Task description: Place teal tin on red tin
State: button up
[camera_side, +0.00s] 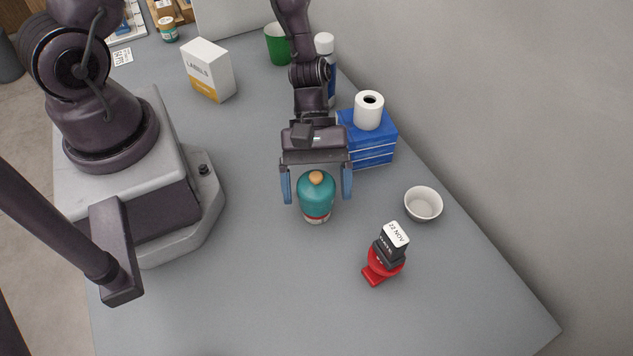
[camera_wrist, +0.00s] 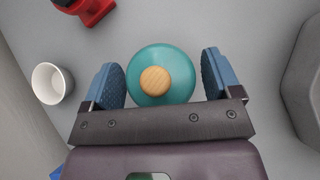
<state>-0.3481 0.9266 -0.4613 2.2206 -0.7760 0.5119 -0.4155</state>
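The teal tin (camera_side: 316,193) is upright, with a round wooden knob on top. My gripper (camera_side: 317,186) is open, with one blue finger on each side of the tin and a visible gap at both sides. The wrist view shows the teal tin (camera_wrist: 176,82) from above, between the open fingers (camera_wrist: 164,82). Directly below the teal body is a narrow red and pale band (camera_side: 317,218). It may be the red tin under the teal one, mostly hidden; I cannot tell for sure. No other red tin is clearly visible.
A black-and-red date stamp (camera_side: 387,251) stands to the front right, with a white bowl (camera_side: 423,204) behind it. Blue boxes (camera_side: 372,153) carry a white roll (camera_side: 368,111) at right of my gripper. A labels box (camera_side: 208,71) stands farther back. The front counter is clear.

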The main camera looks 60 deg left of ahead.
jog(key=v, duration=1.2)
jog(key=s+a+r+m+t+y, duration=0.2)
jog(key=r+m+t, duration=0.1)
jog(key=r, duration=0.4)
jog(key=s+a+r+m+t+y, duration=0.2)
jog(key=s+r+m+t+y, duration=0.1)
jog(key=r+m, duration=0.3)
jog(key=s+a+r+m+t+y, duration=0.2)
jog(key=s+r+m+t+y, duration=0.1)
jog(key=r, duration=0.5)
jog(key=shift+r+m, duration=0.3)
jog(key=shift+m, duration=0.5)
